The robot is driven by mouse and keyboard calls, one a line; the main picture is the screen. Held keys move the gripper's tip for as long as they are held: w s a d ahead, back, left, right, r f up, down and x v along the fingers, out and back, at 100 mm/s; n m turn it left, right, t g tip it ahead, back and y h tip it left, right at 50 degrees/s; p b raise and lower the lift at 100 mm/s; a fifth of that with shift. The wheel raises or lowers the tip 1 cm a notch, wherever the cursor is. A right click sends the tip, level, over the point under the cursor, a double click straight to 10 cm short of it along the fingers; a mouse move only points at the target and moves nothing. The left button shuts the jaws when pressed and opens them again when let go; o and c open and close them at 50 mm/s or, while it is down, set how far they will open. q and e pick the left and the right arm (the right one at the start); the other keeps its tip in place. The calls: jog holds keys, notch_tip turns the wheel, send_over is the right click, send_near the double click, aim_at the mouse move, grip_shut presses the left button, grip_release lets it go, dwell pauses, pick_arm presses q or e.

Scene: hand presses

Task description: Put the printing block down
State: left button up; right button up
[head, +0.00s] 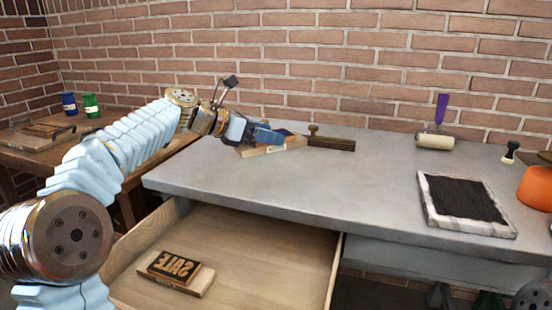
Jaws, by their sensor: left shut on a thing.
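My left gripper (268,135) reaches over the back left of the grey table and is shut on a light wooden printing block (272,149). The gripper's blue fingers cover much of this block, and its printing face is not clear. The block is at or just above the table top; I cannot tell if it touches. Another printing block (175,266), with dark raised mirrored letters, lies in the open drawer. My right gripper is not in view.
A dark wooden bar with a knob (331,143) lies just right of the held block. The grey table (380,175) is clear in the middle. An ink pad (463,198), a purple-handled roller (436,141) and an orange object (537,187) stand right. The wooden drawer (250,240) is open below.

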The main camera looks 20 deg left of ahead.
aim_at(236, 151)
pick_arm(q)
jog(key=w+f, duration=0.1)
jog(key=w+d+f, duration=0.1)
jog(key=f, duration=0.1)
jog(key=w+f, duration=0.1)
jog(key=shift+w+d+f, duration=0.2)
jog(key=shift+d+f, duration=0.15)
jog(key=shift+f, duration=0.05)
jog(key=shift+w+d+f, duration=0.1)
jog(key=shift+w+f, duration=0.1)
jog(key=shift+f, duration=0.8)
jog(key=shift+w+d+f, duration=0.1)
jog(key=shift+w+f, duration=0.05)
jog(key=shift+f, duration=0.8)
jog(key=o, duration=1.2)
jog(key=shift+f, duration=0.1)
jog(key=shift+c, duration=0.2)
jog(key=v, duration=1.2)
jog(key=shift+b, duration=0.3)
